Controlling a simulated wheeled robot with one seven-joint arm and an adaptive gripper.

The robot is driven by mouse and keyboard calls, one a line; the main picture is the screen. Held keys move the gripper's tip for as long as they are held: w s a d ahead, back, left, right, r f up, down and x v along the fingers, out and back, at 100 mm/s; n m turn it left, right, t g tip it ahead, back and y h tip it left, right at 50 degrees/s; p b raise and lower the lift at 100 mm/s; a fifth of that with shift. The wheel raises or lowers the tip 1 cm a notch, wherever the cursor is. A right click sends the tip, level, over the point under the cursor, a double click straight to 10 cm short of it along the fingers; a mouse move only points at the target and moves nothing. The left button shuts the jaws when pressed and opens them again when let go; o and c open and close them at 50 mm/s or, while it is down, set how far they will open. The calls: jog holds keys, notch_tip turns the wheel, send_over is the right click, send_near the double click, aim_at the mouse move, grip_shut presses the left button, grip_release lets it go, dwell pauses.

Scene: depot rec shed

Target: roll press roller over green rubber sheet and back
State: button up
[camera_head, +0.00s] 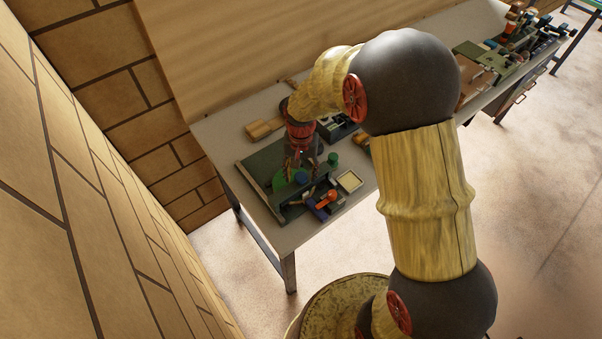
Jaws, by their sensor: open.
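A bright green patch (279,181), which looks like the green rubber sheet, lies on a dark green board (258,166) at the near left end of the workbench. My gripper (298,172) points down over the right side of this patch. It is open. It is small in the picture and covers part of the board, so I cannot tell whether it touches anything. I cannot make out the press roller with certainty; it may be hidden behind my gripper or among the small tools.
A small tray with blue and orange items (328,197) and a pale square dish (349,181) stand right of the board. A green cylinder (333,158) stands close to my gripper. Wooden blocks (264,128) lie behind. The workbench (222,138) runs along a wall; more tools crowd its far end.

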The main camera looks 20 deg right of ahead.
jog(key=c, duration=0.3)
grip_shut()
dwell(0.5)
